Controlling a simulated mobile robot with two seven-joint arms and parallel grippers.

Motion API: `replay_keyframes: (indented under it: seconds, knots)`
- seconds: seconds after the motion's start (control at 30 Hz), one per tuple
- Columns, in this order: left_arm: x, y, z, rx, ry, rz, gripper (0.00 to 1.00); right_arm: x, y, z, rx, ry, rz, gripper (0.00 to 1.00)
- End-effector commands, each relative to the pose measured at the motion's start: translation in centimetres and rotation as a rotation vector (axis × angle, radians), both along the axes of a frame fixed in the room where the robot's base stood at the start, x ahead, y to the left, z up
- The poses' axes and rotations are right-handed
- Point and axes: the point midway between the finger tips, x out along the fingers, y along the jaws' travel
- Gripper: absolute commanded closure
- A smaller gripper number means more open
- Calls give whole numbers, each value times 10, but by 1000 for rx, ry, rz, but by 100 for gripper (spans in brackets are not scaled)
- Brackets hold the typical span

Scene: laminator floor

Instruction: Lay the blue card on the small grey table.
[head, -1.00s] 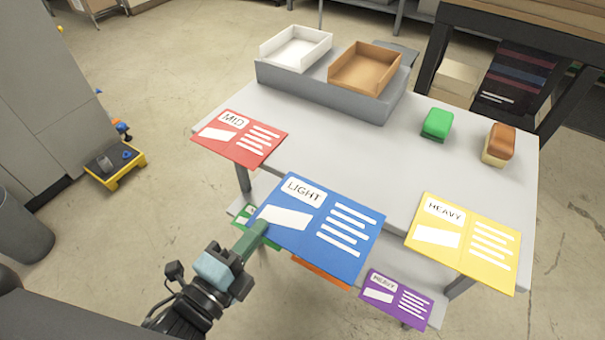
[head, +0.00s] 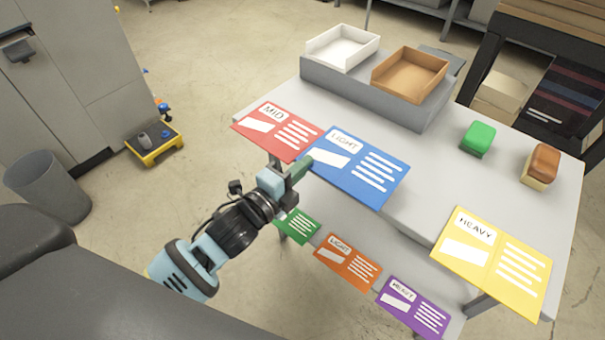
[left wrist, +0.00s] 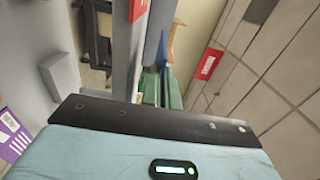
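The blue card (head: 358,167), marked LIGHT, is over the front edge of the grey table (head: 405,203), between a red and a yellow card. I cannot tell whether it touches the top. My left gripper (head: 299,170) is at the card's left corner, its green fingers closed on it. In the left wrist view the fingers (left wrist: 161,90) stand close together with the blue card (left wrist: 165,52) edge-on at them. My right gripper is in neither view.
The red card (head: 275,132) is close beside the blue one; the yellow card (head: 492,262) overhangs the right front. Green, orange (head: 347,262) and purple cards are lower down. Trays (head: 410,75) stand on a riser behind. Green (head: 478,138) and brown blocks stand at right. The middle tabletop is clear.

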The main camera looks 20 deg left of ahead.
Motion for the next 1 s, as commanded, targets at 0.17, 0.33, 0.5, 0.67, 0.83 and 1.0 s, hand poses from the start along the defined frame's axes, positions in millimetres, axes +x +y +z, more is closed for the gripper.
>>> replay_keyframes:
  seconds: [0.17,0.33,0.5,0.67,0.83,1.0]
  knots:
    - [7,1,-19,-1,5,1,100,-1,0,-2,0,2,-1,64]
    - [7,1,-34,-1,0,0,100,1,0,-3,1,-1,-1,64]
    - [7,1,-35,0,-2,0,100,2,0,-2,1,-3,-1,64]
    - [7,1,-36,1,-1,0,100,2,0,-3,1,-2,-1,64]
    - [7,1,-39,1,-1,0,91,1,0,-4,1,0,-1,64]
    - [7,1,-38,1,-1,0,76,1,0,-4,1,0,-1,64]
